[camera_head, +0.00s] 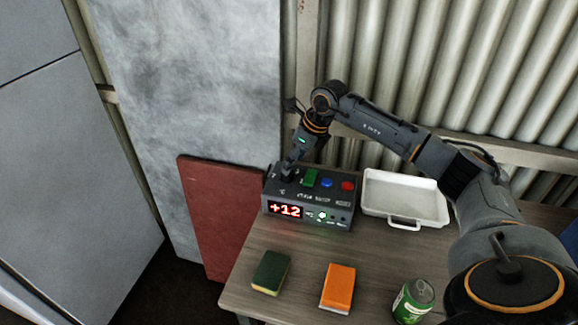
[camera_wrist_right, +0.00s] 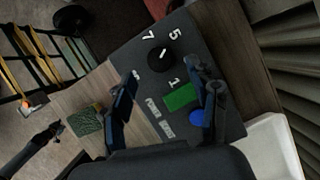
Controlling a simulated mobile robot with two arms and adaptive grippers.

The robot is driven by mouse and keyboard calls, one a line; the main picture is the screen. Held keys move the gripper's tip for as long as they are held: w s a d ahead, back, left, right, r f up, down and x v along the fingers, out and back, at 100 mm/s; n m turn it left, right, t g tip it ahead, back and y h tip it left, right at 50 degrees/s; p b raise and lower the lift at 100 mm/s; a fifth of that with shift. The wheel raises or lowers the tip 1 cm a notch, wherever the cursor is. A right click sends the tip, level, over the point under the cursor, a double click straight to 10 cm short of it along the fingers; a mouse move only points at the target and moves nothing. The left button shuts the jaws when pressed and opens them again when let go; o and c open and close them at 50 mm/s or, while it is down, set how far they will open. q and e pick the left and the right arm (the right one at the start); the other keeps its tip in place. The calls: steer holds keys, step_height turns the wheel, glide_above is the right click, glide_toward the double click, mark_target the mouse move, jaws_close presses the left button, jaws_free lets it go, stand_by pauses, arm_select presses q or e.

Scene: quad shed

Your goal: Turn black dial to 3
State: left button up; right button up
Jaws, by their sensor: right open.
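The black dial (camera_wrist_right: 159,57) sits on top of a dark control box (camera_head: 318,188) and shows in the right wrist view. White numbers 7, 5 and 1 stand around it; I cannot read a 3. The dial's short white mark seems to lean toward the 5, but it is small. My right gripper (camera_wrist_right: 164,70) is open, with its fingers apart and the dial showing between and just beyond the tips. I cannot tell whether they touch it. In the head view my right gripper (camera_head: 288,166) is over the box's left end and hides the dial. My left gripper is not in view.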

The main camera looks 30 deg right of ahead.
steer(key=shift+x, duration=2.15)
steer(key=shift+c, duration=0.5)
steer(key=c, duration=1.1)
